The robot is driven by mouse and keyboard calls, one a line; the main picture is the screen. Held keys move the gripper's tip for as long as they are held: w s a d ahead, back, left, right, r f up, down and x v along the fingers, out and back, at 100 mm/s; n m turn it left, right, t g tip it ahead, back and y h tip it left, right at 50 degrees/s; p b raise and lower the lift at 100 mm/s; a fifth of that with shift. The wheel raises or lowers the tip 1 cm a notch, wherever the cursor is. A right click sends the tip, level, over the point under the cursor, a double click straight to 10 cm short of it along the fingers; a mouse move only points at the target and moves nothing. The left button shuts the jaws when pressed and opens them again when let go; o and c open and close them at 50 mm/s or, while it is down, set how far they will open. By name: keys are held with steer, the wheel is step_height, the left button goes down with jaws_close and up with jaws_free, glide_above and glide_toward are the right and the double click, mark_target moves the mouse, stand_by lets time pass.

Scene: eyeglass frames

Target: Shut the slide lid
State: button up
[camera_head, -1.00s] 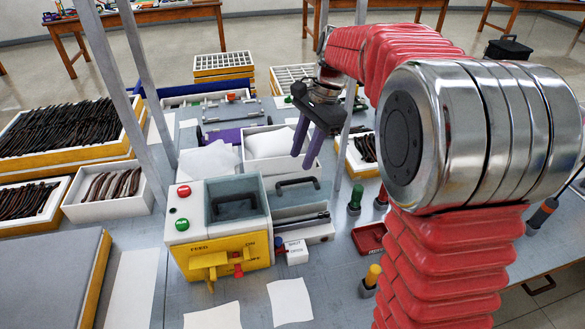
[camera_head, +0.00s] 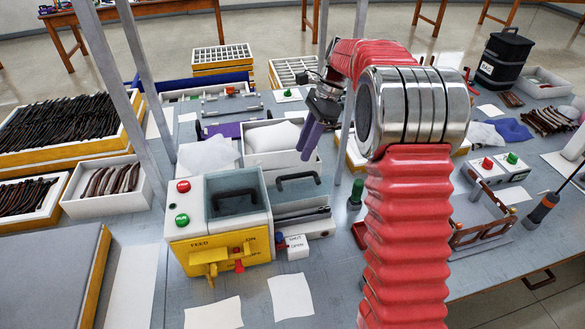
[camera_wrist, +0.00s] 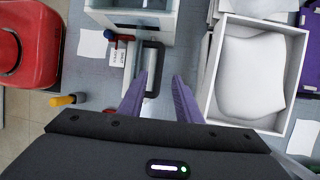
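The feed machine (camera_head: 215,222) stands on the bench with a white and yellow body and an open-topped grey bin (camera_head: 237,192). To the right of the bin is a dark U-shaped handle (camera_head: 297,180) on a grey slide piece, which I take to be the slide lid; the bin is uncovered. In the wrist view the handle (camera_wrist: 152,68) lies just ahead of my left fingertip. My gripper (camera_head: 312,138) has purple fingers pointing down, above and behind the handle. In the wrist view my gripper (camera_wrist: 160,78) is open and empty; contact with the handle does not show.
A white box with a white pillow-like bag (camera_head: 272,138) stands close behind the handle and right of my fingers in the wrist view (camera_wrist: 252,75). Two metal posts (camera_head: 148,95) rise at left.

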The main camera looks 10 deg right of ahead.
mark_target(298, 184)
steer(key=shift+x, duration=3.75)
steer(key=shift+c, duration=0.5)
jaws_close()
steer(key=shift+a, duration=0.4)
steer(key=shift+d, duration=0.35)
